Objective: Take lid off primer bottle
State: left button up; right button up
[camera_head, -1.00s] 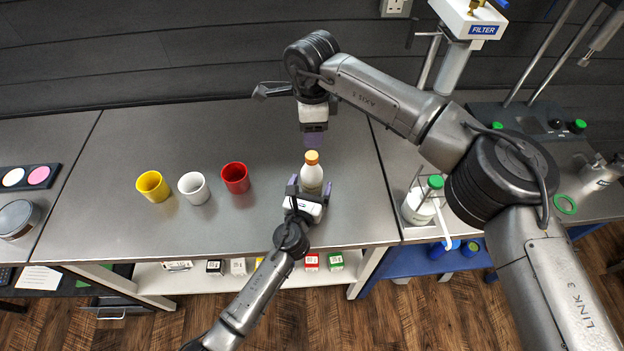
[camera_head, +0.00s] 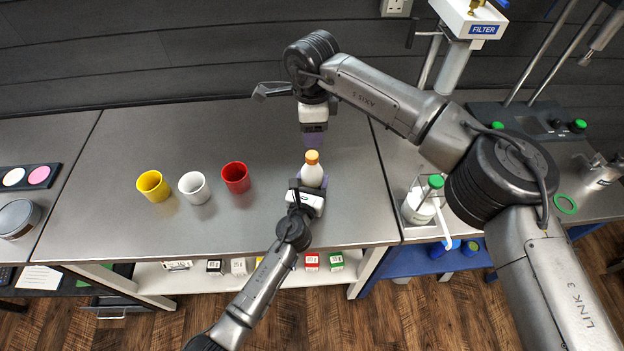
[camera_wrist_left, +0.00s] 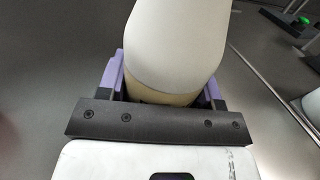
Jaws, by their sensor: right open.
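The lid is on the bottle. My right gripper (camera_head: 314,146) is open, pointing down just behind and above the lid. Its fingertips are partly hidden, and a gap to the lid is hard to judge.
Yellow (camera_head: 152,186), white (camera_head: 193,188) and red (camera_head: 236,177) cups stand left of the bottle. A green-capped bottle (camera_head: 418,207) in a holder stands to the right. Small boxes (camera_head: 311,262) sit on the shelf below. The bench behind the cups is clear.

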aim_at(312, 155)
pick_arm(q)
jog(key=c, duration=0.7)
grip_shut()
pick_arm(e)
jog(key=m, duration=1.1)
jog(key=shift+m, duration=0.3)
jog(key=m, duration=0.7)
jog(key=shift+m, duration=0.4)
jog(key=m, duration=0.7)
jog(key=shift+f, duration=0.3)
jog(key=shift+m, duration=0.3)
jog(key=shift+f, duration=3.7)
